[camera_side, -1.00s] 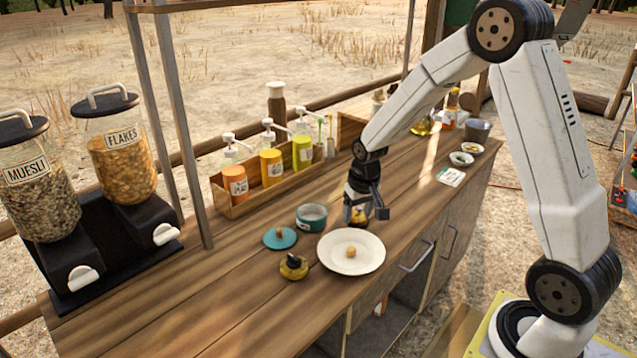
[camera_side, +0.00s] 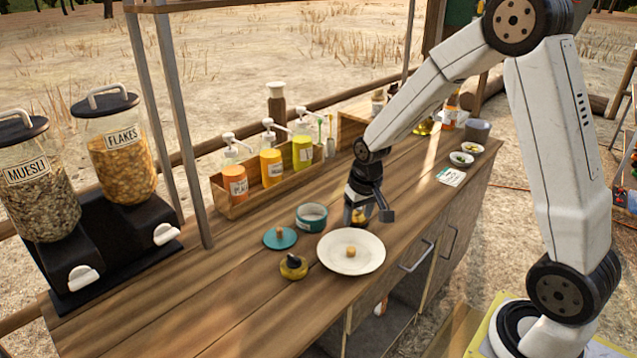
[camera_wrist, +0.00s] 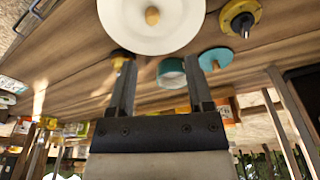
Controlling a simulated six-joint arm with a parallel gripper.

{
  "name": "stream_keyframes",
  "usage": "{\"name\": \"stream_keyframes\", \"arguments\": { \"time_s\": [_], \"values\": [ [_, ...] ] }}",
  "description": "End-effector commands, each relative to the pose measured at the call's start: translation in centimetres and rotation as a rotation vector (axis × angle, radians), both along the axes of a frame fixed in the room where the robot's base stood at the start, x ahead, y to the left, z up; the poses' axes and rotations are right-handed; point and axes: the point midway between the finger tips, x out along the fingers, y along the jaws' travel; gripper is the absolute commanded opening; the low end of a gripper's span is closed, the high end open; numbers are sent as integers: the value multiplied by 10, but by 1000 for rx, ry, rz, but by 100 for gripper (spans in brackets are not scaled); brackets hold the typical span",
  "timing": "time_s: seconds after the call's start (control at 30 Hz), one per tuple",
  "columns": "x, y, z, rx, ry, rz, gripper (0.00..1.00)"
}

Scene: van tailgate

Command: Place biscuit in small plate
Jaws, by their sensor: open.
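A small round tan piece that looks like the biscuit (camera_side: 351,250) lies on a white plate (camera_side: 337,264); both also show at the top of the wrist view, the piece (camera_wrist: 152,16) near the middle of the plate (camera_wrist: 180,30). A smaller teal disc (camera_side: 271,243) with a tan piece or knob on it sits left of the white plate; I cannot tell whether it is a plate or a lid. My gripper (camera_side: 358,218) is just behind the plate. In the wrist view my gripper (camera_wrist: 160,61) has its fingers apart, with nothing visibly held.
A teal pot (camera_side: 312,217) stands behind the white plate. A wooden bottle box (camera_side: 235,208) lines the back. The counter's left front is clear.

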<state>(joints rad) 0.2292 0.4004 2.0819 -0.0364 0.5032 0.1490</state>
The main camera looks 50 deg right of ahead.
Motion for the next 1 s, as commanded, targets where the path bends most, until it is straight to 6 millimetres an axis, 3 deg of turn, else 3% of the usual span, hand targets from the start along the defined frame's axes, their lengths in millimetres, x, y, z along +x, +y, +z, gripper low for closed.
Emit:
{"name": "stream_keyframes", "arguments": {
  "time_s": [0.3,0.53,0.7,1.0],
  "values": [
    [-60,62,19,-7,-42,195,66],
    [-104,90,22,-13,-67,314,66],
    [-117,96,22,-14,-73,346,66],
    [-118,96,21,-14,-73,348,66]
  ]
}}
